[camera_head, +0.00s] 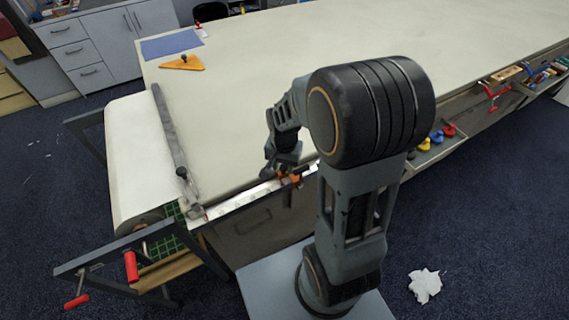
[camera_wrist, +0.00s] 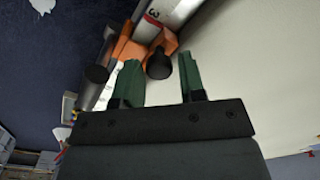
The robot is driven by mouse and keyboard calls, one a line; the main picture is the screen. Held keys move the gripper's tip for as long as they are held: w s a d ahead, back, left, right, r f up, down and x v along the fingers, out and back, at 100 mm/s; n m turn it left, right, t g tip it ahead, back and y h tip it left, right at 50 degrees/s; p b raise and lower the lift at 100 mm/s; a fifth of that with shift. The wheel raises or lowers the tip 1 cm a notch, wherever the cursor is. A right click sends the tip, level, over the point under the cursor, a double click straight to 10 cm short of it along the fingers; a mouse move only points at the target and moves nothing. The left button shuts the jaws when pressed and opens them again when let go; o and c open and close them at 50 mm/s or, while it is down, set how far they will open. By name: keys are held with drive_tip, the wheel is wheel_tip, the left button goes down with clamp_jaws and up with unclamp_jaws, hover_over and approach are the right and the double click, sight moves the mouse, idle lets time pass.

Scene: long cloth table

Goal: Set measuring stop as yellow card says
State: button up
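The measuring stop is an orange block (camera_head: 296,175) on the white ruler strip (camera_head: 238,197) along the table's near edge. In the wrist view the orange stop (camera_wrist: 128,47) has a black knob (camera_wrist: 158,65) and sits beside the ruler (camera_wrist: 152,27), where a "3" is readable. My gripper (camera_head: 281,162) is over the near edge at the stop. In the wrist view my gripper (camera_wrist: 158,77) is open, with the knob ahead of and between its green fingertips; contact cannot be told. I cannot make out a yellow card.
The cloth table (camera_head: 260,70) is mostly clear. An orange triangular piece (camera_head: 183,63) and a blue sheet (camera_head: 170,44) lie at its far left. A grey bar (camera_head: 169,130) crosses the left end. Clamps and tools hang along the right side. Crumpled white paper (camera_head: 425,285) lies on the floor.

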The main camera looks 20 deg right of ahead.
drive_tip(key=shift+r, duration=0.1)
wheel_tip(320, 180, up, 14)
idle(0.7)
drive_tip(key=shift+f, duration=0.2)
drive_tip(key=s+a+n+t, duration=0.3)
drive_tip(key=s+n+t, duration=0.1)
drive_tip(key=s+n, duration=0.4)
drive_tip(key=shift+s+a+r, duration=0.15)
drive_tip(key=shift+a+r, duration=0.05)
